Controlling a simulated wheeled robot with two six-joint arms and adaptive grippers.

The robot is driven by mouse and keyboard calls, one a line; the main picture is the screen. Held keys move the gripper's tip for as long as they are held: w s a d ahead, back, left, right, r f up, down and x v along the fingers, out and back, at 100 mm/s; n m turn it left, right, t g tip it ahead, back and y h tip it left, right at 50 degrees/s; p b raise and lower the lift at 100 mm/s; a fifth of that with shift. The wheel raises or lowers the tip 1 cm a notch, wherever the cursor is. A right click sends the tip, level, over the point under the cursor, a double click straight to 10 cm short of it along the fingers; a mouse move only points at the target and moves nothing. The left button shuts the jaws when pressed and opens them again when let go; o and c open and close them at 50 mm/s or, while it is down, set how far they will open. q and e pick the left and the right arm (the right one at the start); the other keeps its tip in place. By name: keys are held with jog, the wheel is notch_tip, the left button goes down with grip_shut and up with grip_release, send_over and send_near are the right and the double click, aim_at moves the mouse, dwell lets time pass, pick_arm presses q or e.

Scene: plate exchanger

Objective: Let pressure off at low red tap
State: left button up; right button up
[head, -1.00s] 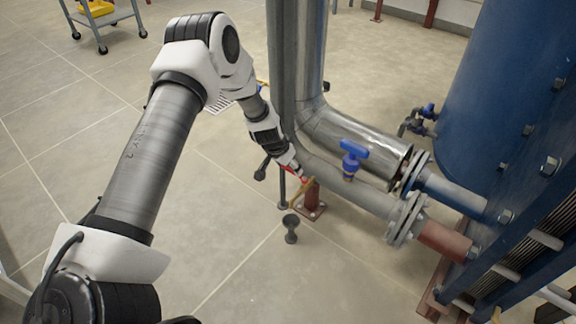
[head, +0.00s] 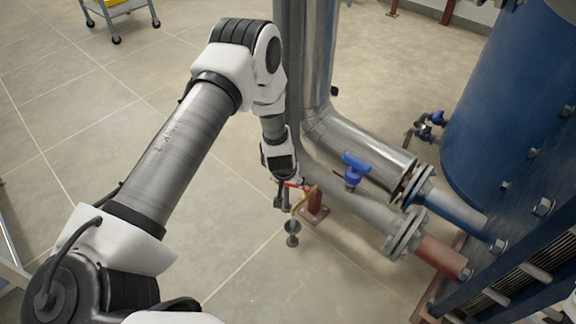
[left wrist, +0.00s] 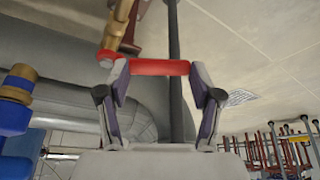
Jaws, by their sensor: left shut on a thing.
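The low red tap is a small brass tap (head: 303,200) with a red lever (head: 292,185), on the underside of the grey lower pipe. The left wrist view shows the red lever (left wrist: 160,67) as a bar lying across between both fingertips, with the brass body (left wrist: 122,25) at its left end. My left gripper (head: 288,188) is shut on the lever. In the head view the gripper partly hides the lever. A grey funnel-topped drain (head: 292,232) stands on the floor below the tap. My right gripper is in neither view.
A blue-handled tap (head: 352,168) sits on the pipe just right of my gripper. A red pipe support (head: 314,207) stands close behind the tap. The blue plate exchanger (head: 520,235) fills the right side.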

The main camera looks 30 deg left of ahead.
pick_arm(q)
jog(key=s+n+p, duration=0.1)
jog(key=p, duration=0.1)
jog(key=d+n+g+y+p, duration=0.1)
jog(key=n+p, duration=0.1)
jog(key=p, duration=0.1)
jog(key=shift+s+d+r+n, duration=0.15)
jog(key=shift+s+r+n, duration=0.15)
jog(key=shift+s, duration=0.05)
jog(key=n, duration=0.1)
jog(key=d+n+p, duration=0.1)
jog(key=n, duration=0.1)
jog(key=s+d+n+g+y+p, duration=0.1)
jog(key=shift+s+f+n, duration=0.1)
jog(key=shift+f+n, duration=0.2)
jog(key=shift+f, duration=0.05)
jog(key=shift+s+d+n+g+y, duration=0.15)
jog(key=shift+d+n+g, duration=0.2)
jog(key=shift+n, duration=0.35)
jog(key=shift+w+d+n+g+y, duration=0.1)
jog(key=shift+d+n+g, duration=0.2)
jog(key=shift+n, duration=0.4)
jog(key=shift+s+d+n+g+y, duration=0.15)
jog(key=shift+d+n+g, duration=0.15)
jog(key=shift+n, duration=0.4)
jog(key=o, duration=1.7)
jog(key=shift+w, duration=0.1)
